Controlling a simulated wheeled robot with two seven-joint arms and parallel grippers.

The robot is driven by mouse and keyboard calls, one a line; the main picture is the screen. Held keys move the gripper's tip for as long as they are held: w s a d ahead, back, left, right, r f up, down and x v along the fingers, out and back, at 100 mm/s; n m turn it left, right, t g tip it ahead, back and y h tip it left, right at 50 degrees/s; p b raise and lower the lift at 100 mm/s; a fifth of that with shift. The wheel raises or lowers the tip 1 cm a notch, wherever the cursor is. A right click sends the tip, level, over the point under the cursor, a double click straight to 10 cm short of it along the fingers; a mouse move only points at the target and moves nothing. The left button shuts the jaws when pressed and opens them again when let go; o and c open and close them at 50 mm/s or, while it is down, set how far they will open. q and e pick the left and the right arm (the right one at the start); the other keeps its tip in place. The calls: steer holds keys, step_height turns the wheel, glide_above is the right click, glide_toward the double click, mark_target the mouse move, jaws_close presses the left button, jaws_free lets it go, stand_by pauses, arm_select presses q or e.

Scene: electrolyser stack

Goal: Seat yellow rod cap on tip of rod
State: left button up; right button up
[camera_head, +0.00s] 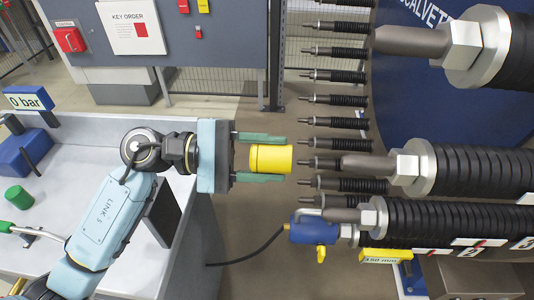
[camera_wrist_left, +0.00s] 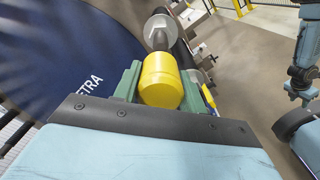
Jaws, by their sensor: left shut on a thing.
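My left gripper (camera_head: 283,159) is shut on the yellow rod cap (camera_head: 270,159), with one green finger above it and one below. The cap lies sideways, its right end pointing towards the rods. A thick grey rod tip (camera_head: 365,167) with a hex nut and a black ribbed sleeve is to the right of the cap, roughly level with it. A clear gap shows between them. In the left wrist view the cap (camera_wrist_left: 160,80) sits between the fingers, and a rod tip with a nut (camera_wrist_left: 160,30) shows just beyond it.
Other thick rods lie above (camera_head: 410,40) and below (camera_head: 345,214). A column of thin rods (camera_head: 335,75) stands behind. A blue tool (camera_head: 314,233) with a black hose is below the cap. A grey bench (camera_head: 110,125) with a green cylinder (camera_head: 19,197) is at left.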

arm_select(q)
steer(key=shift+f+b, duration=0.15)
steer(key=shift+b, duration=0.35)
steer(key=shift+d+b, duration=0.3)
steer(key=shift+d, duration=2.15)
arm_select(e)
steer(key=shift+d+f, duration=1)
steer(key=shift+d, duration=0.05)
arm_select(q)
steer(key=shift+b, duration=0.5)
arm_select(e)
steer(key=shift+f, duration=0.25)
steer(key=shift+f, duration=0.25)
arm_select(q)
steer(key=shift+b, duration=0.4)
arm_select(e)
steer(key=shift+f, duration=0.15)
steer(key=shift+f, duration=0.25)
arm_select(q)
steer(key=shift+b, duration=0.4)
arm_select(e)
steer(key=shift+f, duration=0.15)
